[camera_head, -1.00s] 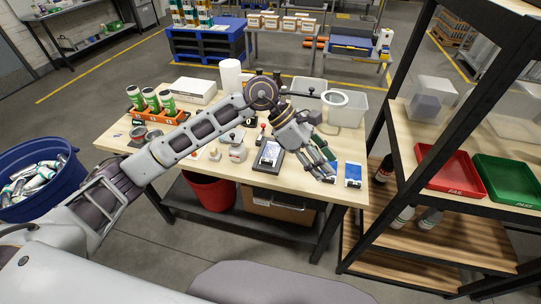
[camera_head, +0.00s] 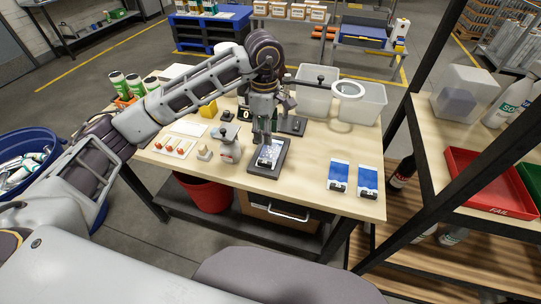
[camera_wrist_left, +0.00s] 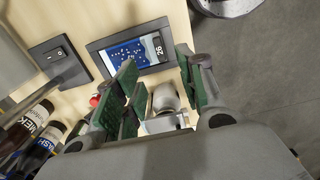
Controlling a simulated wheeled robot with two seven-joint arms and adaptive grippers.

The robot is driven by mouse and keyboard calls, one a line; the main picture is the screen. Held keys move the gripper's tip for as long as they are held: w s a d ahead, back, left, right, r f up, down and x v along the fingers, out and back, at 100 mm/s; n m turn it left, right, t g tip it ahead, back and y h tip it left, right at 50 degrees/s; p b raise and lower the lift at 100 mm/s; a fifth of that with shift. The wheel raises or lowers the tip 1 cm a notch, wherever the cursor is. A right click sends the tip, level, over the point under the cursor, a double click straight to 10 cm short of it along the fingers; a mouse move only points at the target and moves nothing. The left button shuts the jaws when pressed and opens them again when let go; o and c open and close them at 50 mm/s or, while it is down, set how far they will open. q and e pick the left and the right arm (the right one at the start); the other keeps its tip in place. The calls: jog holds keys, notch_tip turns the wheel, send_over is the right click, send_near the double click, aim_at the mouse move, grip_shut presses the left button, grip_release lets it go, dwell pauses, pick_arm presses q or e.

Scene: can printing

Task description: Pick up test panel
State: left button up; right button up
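A blue-and-white test panel (camera_head: 268,152) lies on a dark plate (camera_head: 284,160) near the table's front edge. In the left wrist view this panel (camera_wrist_left: 128,52) shows white dots on blue and the number 26. Two more blue-and-white panels, one (camera_head: 338,172) beside the other (camera_head: 368,178), lie to the right on the table. My left gripper (camera_head: 264,136) points down over the plated panel. In the left wrist view its green-padded fingers (camera_wrist_left: 155,92) are apart, with no panel between them. Contact with the panel cannot be told. My right gripper is not in view.
A small grey device (camera_head: 229,148) stands left of the plate; its silver part (camera_wrist_left: 165,98) shows between the fingers. A black switch box (camera_head: 294,125) is behind the plate. Clear bins (camera_head: 360,103) and a ring lamp (camera_head: 348,89) stand farther back. The shelf with the red tray (camera_head: 488,180) is at right.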

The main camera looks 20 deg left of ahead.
pick_arm(q)
jog(key=p, duration=0.1)
send_over(265, 162)
jog(key=shift+s+d+f, duration=0.1)
jog(key=shift+s+f, duration=0.05)
jog(key=shift+f, duration=2)
jog(key=shift+s+d+f, duration=0.1)
jog(key=shift+f, duration=2)
jog(key=shift+f, duration=0.15)
jog(key=shift+w+a+f+p, duration=0.15)
jog(key=shift+f+p, duration=0.25)
jog(key=shift+f, duration=0.3)
jog(key=shift+w+a+f+p, duration=0.1)
jog(key=shift+f+p, duration=0.25)
jog(key=shift+f, duration=1.4)
grip_shut()
